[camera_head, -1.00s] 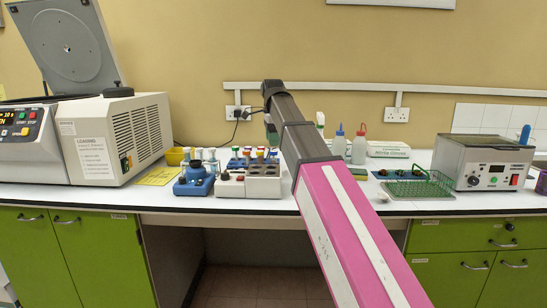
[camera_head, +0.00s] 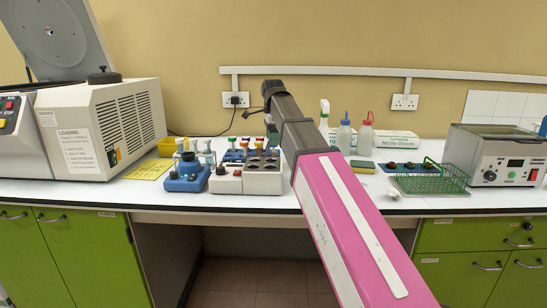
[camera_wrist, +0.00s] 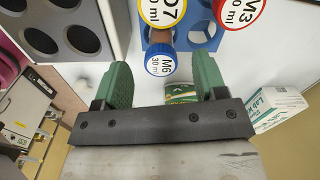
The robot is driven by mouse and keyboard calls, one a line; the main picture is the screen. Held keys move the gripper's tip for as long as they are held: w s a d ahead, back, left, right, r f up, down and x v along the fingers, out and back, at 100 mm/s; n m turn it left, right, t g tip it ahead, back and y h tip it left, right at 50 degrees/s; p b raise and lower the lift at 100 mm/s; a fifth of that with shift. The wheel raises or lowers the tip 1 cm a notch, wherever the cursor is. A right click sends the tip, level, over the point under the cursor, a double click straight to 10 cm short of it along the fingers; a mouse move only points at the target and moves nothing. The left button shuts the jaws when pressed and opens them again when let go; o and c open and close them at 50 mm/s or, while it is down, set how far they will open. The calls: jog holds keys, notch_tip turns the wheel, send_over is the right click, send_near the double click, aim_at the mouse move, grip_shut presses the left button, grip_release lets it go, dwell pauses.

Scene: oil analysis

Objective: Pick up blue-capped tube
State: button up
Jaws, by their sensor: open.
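A blue-capped tube (camera_wrist: 160,59), its white cap top marked "M6 30 ml", shows in the wrist view. It stands at the near edge of a blue rack (camera_wrist: 196,36). My gripper (camera_wrist: 162,62) has two green fingers, open, one on each side of the blue cap in the picture. I cannot tell whether they touch it or how far above it they are. In the head view my gripper (camera_head: 271,128) hangs over the back of the bench, by the blue rack (camera_head: 236,156). The tubes there are small and partly hidden behind my arm.
A yellow-capped tube (camera_wrist: 164,10) and a red-capped tube (camera_wrist: 237,14) stand close by in the rack. A grey block with round holes (camera_head: 262,175) stands in front of the rack. A centrifuge (camera_head: 105,125) is left; wash bottles (camera_head: 344,135) are right.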

aim_at(273, 149)
jog(key=shift+d+f, duration=0.1)
jog(key=shift+f, duration=2.45)
jog(key=c, duration=1)
